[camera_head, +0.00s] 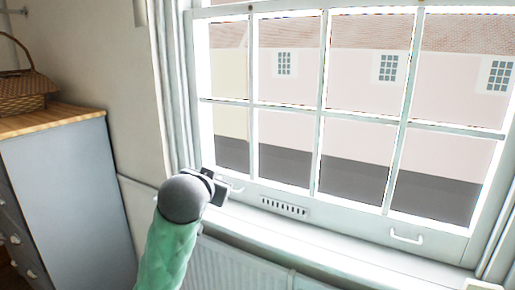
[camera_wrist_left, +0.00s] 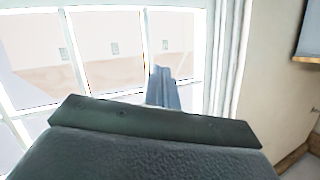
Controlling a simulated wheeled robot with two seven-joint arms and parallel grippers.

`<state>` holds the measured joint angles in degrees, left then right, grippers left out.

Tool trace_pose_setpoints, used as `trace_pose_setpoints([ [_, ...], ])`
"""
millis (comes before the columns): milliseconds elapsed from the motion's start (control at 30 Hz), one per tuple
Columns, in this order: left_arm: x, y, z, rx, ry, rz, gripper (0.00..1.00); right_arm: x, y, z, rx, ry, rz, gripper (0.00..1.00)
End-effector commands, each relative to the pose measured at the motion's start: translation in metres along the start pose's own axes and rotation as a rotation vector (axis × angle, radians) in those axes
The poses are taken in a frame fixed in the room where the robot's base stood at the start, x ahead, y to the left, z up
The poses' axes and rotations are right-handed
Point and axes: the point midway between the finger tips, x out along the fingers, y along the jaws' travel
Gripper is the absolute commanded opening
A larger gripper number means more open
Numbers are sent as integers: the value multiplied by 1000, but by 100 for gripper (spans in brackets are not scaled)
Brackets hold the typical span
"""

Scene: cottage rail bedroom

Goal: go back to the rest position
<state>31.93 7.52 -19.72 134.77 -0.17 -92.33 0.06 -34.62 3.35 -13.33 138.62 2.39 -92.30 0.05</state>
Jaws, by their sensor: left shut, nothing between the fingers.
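My left gripper (camera_head: 218,186) is in front of the lower left corner of the window, with its dark fingers close to the left sash handle (camera_head: 236,189). I cannot tell whether they touch the frame. In the left wrist view the closed grey fingers (camera_wrist_left: 162,88) stick out past the dark gripper body, with nothing held. My green-sleeved left forearm rises from the bottom of the head view. My right gripper is not in view.
A sash window (camera_head: 318,110) fills the right side, with a white sill (camera_head: 300,240) and a radiator (camera_head: 240,268) below. A second sash handle (camera_head: 406,237) is at right. A grey dresser (camera_head: 70,190) with a wicker basket (camera_head: 25,88) stands at left.

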Motion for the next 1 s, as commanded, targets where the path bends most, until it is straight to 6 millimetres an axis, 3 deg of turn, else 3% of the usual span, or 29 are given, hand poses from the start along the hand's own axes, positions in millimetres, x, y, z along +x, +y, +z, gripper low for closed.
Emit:
trace_pose_setpoints([
  [100, 2, 13, 44, -29, -62, 41, 0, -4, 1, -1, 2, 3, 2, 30],
  [467, -10, 45, 168, -112, -248, 119, 0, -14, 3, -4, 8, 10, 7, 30],
  [767, -35, 74, 273, -174, -422, 158, 0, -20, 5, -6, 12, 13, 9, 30],
  [1000, -67, 101, 356, -216, -576, 190, 0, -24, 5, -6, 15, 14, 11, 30],
])
